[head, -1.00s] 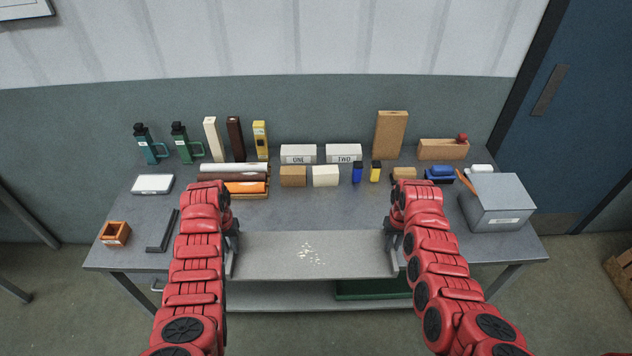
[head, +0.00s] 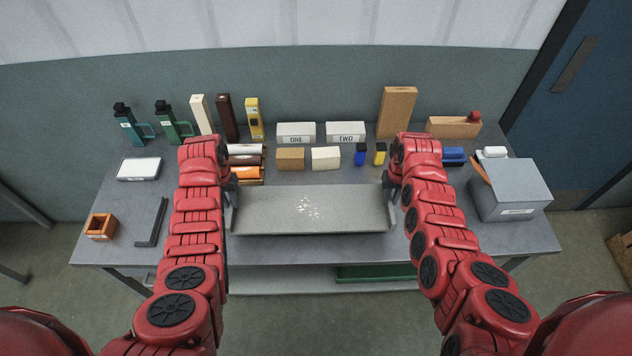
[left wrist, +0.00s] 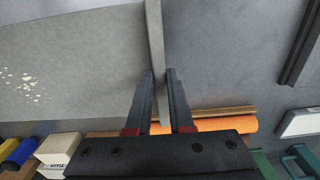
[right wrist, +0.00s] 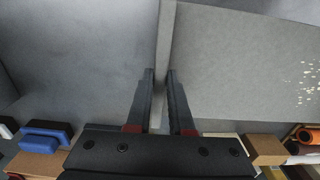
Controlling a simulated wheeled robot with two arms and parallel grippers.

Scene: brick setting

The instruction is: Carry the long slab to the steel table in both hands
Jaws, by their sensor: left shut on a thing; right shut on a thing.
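The long slab (head: 312,212) is a grey, flat, wide piece with pale specks near its middle. It lies level between my two grippers, over the front part of the steel table (head: 110,222). My left gripper (head: 230,200) is shut on the slab's left end; the left wrist view shows its fingers on either side of the end edge (left wrist: 155,60). My right gripper (head: 392,190) is shut on the right end, which also shows between the fingers in the right wrist view (right wrist: 166,60). I cannot tell whether the slab's underside touches the table.
Behind the slab stand a tan block (head: 290,159), a cream block (head: 326,158) and orange and brown rolls (head: 246,172). A grey box (head: 511,190) stands at right. An orange open box (head: 101,226) and a dark angle bar (head: 152,222) lie at left.

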